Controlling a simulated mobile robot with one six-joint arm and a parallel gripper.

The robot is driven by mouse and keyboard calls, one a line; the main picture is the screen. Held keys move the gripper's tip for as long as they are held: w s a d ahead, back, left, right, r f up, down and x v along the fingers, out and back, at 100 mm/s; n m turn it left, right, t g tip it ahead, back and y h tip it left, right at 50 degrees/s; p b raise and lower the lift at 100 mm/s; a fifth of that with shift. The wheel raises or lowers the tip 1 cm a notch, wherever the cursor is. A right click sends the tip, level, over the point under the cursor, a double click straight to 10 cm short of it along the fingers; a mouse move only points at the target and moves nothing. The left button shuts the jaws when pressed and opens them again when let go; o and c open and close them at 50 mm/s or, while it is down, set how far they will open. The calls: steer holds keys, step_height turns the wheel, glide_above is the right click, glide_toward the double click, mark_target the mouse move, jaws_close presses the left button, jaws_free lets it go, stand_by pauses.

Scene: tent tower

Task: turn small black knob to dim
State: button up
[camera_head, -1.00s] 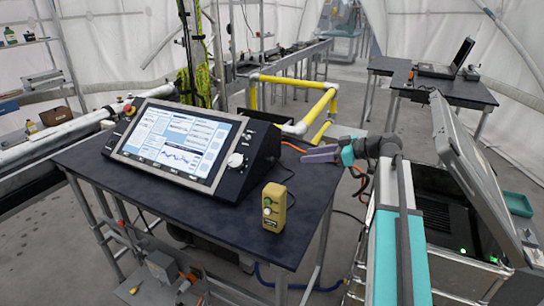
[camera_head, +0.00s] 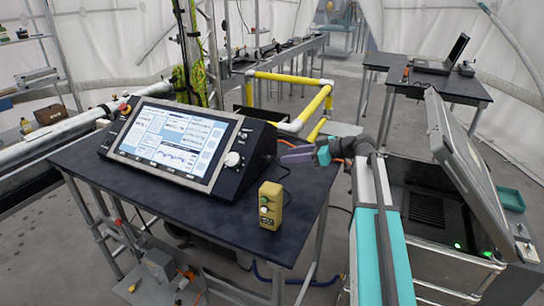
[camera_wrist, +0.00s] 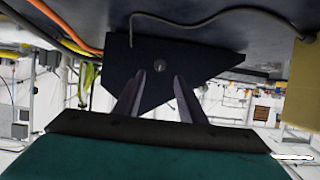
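The dark console (camera_head: 262,150) stands on the table with its lit screen (camera_head: 168,138) tilted up. A pale round dial (camera_head: 232,159) and small controls (camera_head: 243,134) sit right of the screen. I cannot clearly make out a small black knob among them. In the wrist view, the console's dark side (camera_wrist: 145,62) carries a small grey round fitting (camera_wrist: 187,67); I cannot tell if it is a knob. My gripper (camera_head: 287,156) is right of the console, fingers pointing left at its side. Its two fingers (camera_wrist: 168,75) are apart and empty in the wrist view.
A yellow control box (camera_head: 271,206) with buttons stands on the dark table (camera_head: 185,190), nearer the camera than my gripper. Yellow pipes (camera_head: 315,105) run behind. An open-lidded case (camera_head: 465,165) is at right. A cable (camera_wrist: 215,14) runs along the tabletop near the console.

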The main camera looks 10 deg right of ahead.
mark_target(267, 158)
steer(key=p+x, duration=0.2)
steer(key=x, duration=0.6)
steer(key=shift+w, duration=0.1)
jaws_close()
